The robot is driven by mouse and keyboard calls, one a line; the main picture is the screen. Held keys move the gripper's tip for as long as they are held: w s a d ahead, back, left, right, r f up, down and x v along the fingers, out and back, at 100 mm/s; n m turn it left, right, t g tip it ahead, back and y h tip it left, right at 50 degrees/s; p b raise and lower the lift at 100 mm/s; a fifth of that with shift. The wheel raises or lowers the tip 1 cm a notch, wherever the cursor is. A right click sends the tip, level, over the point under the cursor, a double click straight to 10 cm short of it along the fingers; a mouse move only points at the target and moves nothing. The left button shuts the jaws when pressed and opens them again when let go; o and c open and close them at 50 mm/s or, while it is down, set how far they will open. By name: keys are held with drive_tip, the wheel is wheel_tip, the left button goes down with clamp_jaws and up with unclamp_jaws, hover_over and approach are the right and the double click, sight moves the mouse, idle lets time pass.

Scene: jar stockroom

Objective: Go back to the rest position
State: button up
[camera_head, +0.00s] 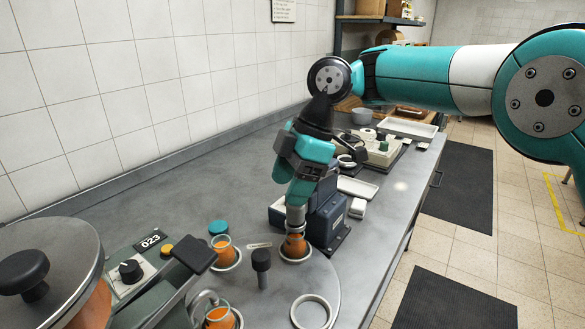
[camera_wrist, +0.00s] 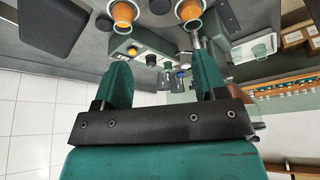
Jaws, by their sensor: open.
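My gripper (camera_head: 296,222) points down over the round plate (camera_head: 270,290) in the head view. Its tip overlaps the top of a jar with orange contents (camera_head: 295,247), which sits in a white ring. I cannot tell from this view whether they touch. In the wrist view the two teal fingers of my gripper (camera_wrist: 160,65) are spread wide, with nothing held between them. Jars with orange contents (camera_wrist: 124,13) show at the top of that view, beyond the fingers. My arm reaches in from the right, bent at the elbow.
Two more orange jars (camera_head: 223,250) (camera_head: 219,317) and an empty white ring (camera_head: 312,312) are on the plate. A dark post (camera_head: 261,262) stands close by. A blue-grey device (camera_head: 328,220) is just right of my gripper. Trays (camera_head: 357,188) lie farther back. The floor aisle (camera_head: 515,240) is clear.

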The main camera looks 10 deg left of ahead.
drive_tip(key=shift+w+d+r, duration=0.1)
drive_tip(key=shift+d+r, duration=0.05)
drive_tip(key=shift+r, duration=0.3)
drive_tip(key=s+d+r+m, duration=0.3)
drive_tip(key=d+m, duration=0.1)
drive_tip(key=d, duration=0.2)
drive_tip(key=s+d+r+m, duration=0.3)
drive_tip(key=s+d+m, duration=0.1)
drive_tip(key=d, duration=0.2)
drive_tip(key=s+d+f+m+t, duration=0.1)
drive_tip(key=s+d+f+m, duration=0.1)
drive_tip(key=s+d+m, duration=0.3)
drive_tip(key=s+d+f+m+t, duration=0.1)
drive_tip(key=s+d+f+m, duration=0.2)
drive_tip(key=s+d, duration=0.6)
drive_tip(key=shift+s+d+f+m+t, duration=0.25)
drive_tip(key=shift+s+m, duration=0.4)
drive_tip(key=shift+m, duration=0.35)
